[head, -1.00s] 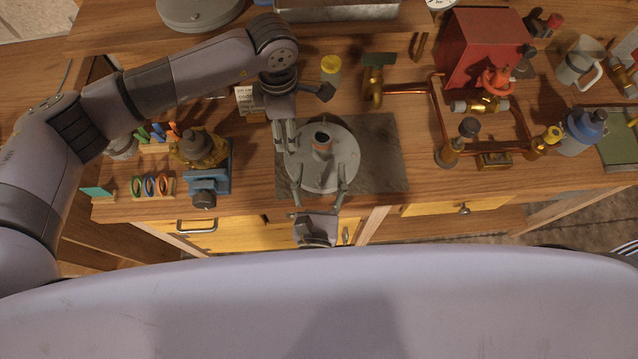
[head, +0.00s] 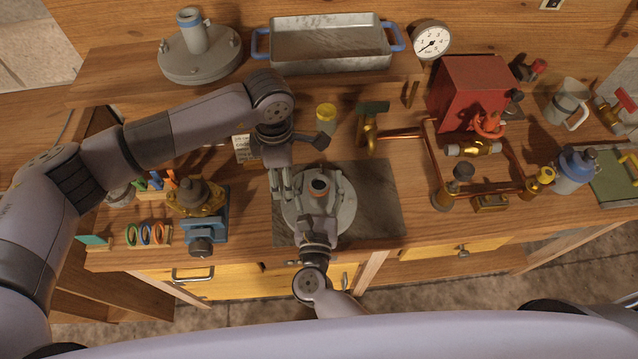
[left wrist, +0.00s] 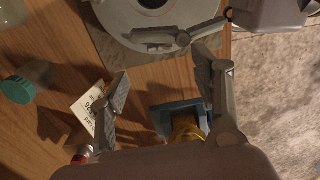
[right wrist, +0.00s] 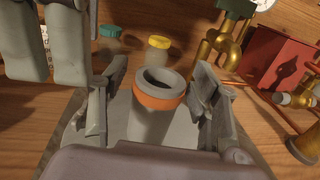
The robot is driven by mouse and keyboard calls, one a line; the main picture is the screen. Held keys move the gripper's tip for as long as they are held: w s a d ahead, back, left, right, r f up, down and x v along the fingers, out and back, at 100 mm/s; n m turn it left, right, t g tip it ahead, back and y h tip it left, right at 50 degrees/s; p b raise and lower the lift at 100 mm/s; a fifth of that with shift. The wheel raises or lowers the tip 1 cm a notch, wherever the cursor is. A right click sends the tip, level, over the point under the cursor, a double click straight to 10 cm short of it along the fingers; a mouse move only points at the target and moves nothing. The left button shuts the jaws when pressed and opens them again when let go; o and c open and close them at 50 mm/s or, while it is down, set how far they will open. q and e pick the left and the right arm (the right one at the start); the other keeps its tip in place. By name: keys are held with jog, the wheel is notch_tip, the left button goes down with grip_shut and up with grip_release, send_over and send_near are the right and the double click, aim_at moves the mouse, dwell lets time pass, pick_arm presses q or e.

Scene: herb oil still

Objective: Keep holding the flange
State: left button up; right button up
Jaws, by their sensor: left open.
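The grey flange (head: 340,212) lies on the dark slab, its upright neck with an orange ring round the top, clear in the right wrist view (right wrist: 155,98). My right gripper (head: 318,212) comes over it from the front. In the right wrist view its fingers stand on either side of the neck, with a gap on both sides. My left gripper (head: 281,192) is open and empty by the flange's left side. In the left wrist view (left wrist: 165,85) its fingers are apart, with the flange's disc (left wrist: 112,18) beyond them.
A blue vise (head: 208,235) with a brass part stands left of the slab (head: 380,195). A yellow-capped jar (head: 326,118) and copper pipework (head: 432,150) are behind and right. Another grey flange with a blue ring (head: 200,60) and a tray (head: 330,45) sit on the shelf.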

grip_shut()
dwell(0.5)
